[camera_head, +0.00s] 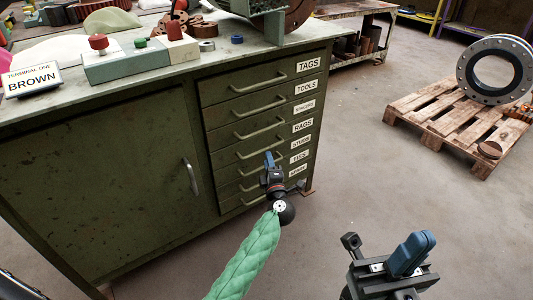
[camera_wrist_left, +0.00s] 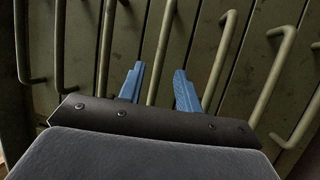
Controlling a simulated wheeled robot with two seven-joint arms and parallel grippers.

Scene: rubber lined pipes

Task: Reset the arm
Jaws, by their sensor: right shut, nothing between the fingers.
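My left gripper (camera_head: 272,160), on an arm in a green quilted sleeve, is in front of the lower drawers of the green cabinet (camera_head: 95,175). In the left wrist view its two blue fingers (camera_wrist_left: 159,70) stand apart, so it is open. A drawer handle (camera_wrist_left: 165,35) shows in the gap between them; I cannot tell whether it lies between the fingers or behind them. My right gripper (camera_head: 413,254) is at the lower right over bare floor. Its blue fingers are together and empty.
The drawers carry labels such as TAGS (camera_head: 308,64), and all look closed. The cabinet top holds a BROWN sign (camera_head: 32,81) and a block with coloured knobs (camera_head: 140,60). A pallet (camera_head: 440,120) with a flanged pipe ring (camera_head: 468,78) stands right. The floor between is clear.

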